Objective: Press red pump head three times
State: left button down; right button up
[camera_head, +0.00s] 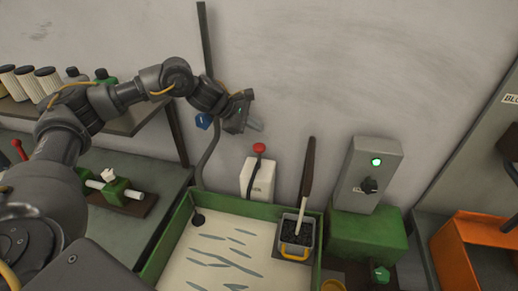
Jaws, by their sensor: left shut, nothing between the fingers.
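The red pump head (259,148) sits on a short dark stem on top of a white box-shaped bottle (257,178). The bottle stands upright behind the green-rimmed tray (165,238). My left gripper (257,125) is shut and empty. My right gripper is not in view.
A small bucket (284,245) with dark contents and a long-handled tool (307,175) stands right of the bottle. A grey control box (366,172) with a green light is farther right. A shelf (140,118) with canisters and an orange frame (455,255) flank the area.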

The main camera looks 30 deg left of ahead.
aim_at(256, 146)
pick_arm(q)
notch_tip(256, 146, down, 5)
jog(key=b, duration=0.3)
jog(key=shift+w+r, duration=0.1)
jog(key=shift+r, duration=0.1)
jog(key=shift+r, duration=0.1)
dwell(0.8)
dwell(0.8)
jog(key=shift+f+b, duration=0.45)
jog(key=shift+b, duration=0.15)
